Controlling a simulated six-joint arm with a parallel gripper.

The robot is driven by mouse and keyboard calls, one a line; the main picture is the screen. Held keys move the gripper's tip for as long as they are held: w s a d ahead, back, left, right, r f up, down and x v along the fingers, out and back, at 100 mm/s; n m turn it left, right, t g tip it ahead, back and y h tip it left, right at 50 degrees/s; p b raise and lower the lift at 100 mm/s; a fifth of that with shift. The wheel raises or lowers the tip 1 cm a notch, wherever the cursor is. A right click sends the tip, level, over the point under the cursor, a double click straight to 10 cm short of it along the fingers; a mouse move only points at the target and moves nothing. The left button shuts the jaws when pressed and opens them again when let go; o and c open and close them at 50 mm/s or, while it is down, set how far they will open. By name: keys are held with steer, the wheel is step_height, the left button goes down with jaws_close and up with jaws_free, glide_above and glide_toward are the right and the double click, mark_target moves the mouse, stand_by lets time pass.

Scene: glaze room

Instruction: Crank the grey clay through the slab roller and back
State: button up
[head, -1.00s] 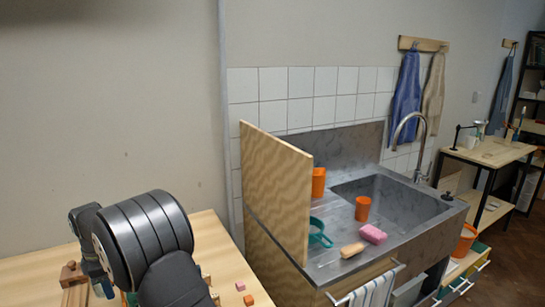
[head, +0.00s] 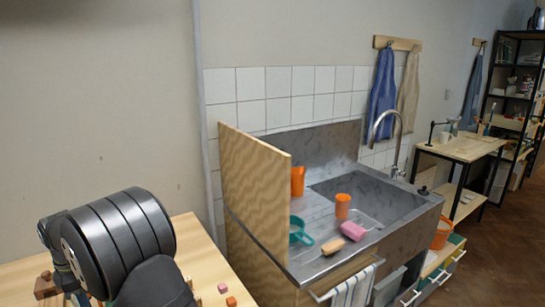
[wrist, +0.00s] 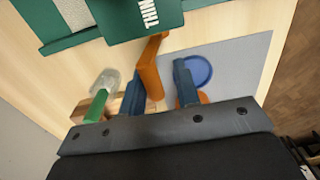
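In the wrist view my gripper (wrist: 160,80) has two dark blue fingers standing apart. An orange bar (wrist: 150,68) shows between them, close beside the left finger, with a gap to the right one. A dark green part lettered "THIN" (wrist: 125,14) is at the top of the wrist view, with a green strip running left from it. It may belong to the slab roller. I cannot make out the crank or the grey clay for certain. In the head view my arm covers the worktop at the lower left, and the fingertips are not visible.
A blue round thing (wrist: 198,70) and a green-handled tool (wrist: 98,105) lie near my fingers. A grey mat (wrist: 235,65) lies on the pale worktop. In the head view a wooden panel (head: 252,195) separates the worktop from the sink (head: 385,200). Two small blocks (head: 222,288) sit at the worktop's right side.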

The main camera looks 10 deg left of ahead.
steer(key=shift+s+d, duration=1)
steer(key=shift+s, duration=0.05)
steer(key=shift+s+d+f, duration=0.1)
